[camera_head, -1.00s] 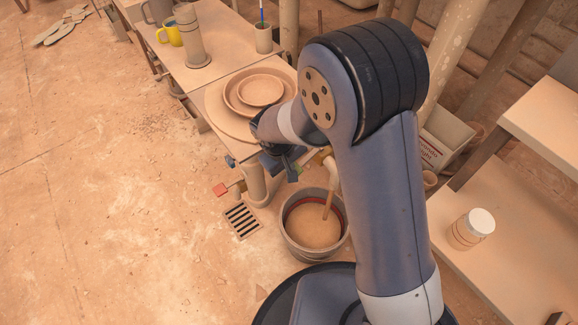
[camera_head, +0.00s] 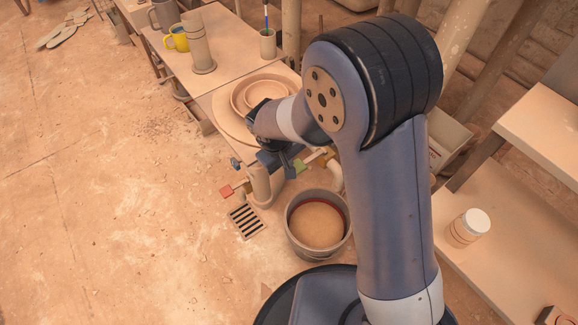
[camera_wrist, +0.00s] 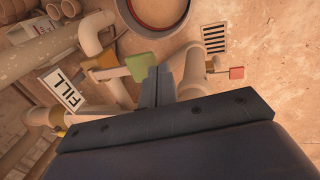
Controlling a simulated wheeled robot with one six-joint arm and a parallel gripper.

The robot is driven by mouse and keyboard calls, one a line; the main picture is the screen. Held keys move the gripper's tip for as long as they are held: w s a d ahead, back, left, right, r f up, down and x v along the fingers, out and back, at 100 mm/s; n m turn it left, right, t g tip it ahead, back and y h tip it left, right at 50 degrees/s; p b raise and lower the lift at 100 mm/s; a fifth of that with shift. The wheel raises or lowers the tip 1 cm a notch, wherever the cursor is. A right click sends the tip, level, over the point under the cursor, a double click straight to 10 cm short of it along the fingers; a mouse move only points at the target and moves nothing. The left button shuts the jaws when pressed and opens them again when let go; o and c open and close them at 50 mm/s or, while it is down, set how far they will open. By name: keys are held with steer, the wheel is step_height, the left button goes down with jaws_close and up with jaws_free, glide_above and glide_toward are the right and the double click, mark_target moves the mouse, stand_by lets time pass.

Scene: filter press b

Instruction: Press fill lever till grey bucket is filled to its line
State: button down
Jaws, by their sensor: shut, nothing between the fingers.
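The grey bucket (camera_head: 293,240) stands on the floor with tan liquid (camera_head: 316,226) inside. A red line shows on its inner wall, just above the liquid at the far side. Its edge also shows in the wrist view (camera_wrist: 122,14). The green fill lever (camera_wrist: 140,66) sticks out from the pipework near the FILL sign (camera_wrist: 62,88); it also shows in the head view (camera_head: 300,167). My gripper (camera_wrist: 158,82) is shut and empty, its fingertips close beside the green paddle; I cannot tell if they touch. No stream falls from the spout (camera_head: 335,176).
A red-ended lever (camera_head: 226,191) is left of the bucket, above a floor drain (camera_head: 246,221). A table (camera_head: 222,75) behind holds stacked dishes (camera_head: 262,93), a yellow mug (camera_head: 178,38) and a tall cylinder (camera_head: 198,50). A shelf (camera_head: 480,255) with a jar (camera_head: 467,228) stands at right.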

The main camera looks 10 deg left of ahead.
steer(key=a+p+v, duration=0.1)
steer(key=v, duration=0.7)
steer(key=shift+s+f+p, duration=0.25)
steer(key=shift+s+p, duration=0.1)
steer(key=shift+s, duration=0.05)
steer(key=w+d+f+g, duration=0.1)
steer(key=w+d+f, duration=0.1)
steer(key=w+d+f+g+y+b, duration=0.1)
steer(key=w+d+f, duration=0.1)
steer(key=shift+w+f, duration=0.3)
step_height(320, 180, up, 8)
steer(key=p, duration=0.2)
steer(key=shift+w+d+r+y, duration=0.2)
steer(key=shift+w+y, duration=0.05)
steer(key=shift+y, duration=0.15)
steer(key=shift+f, duration=0.1)
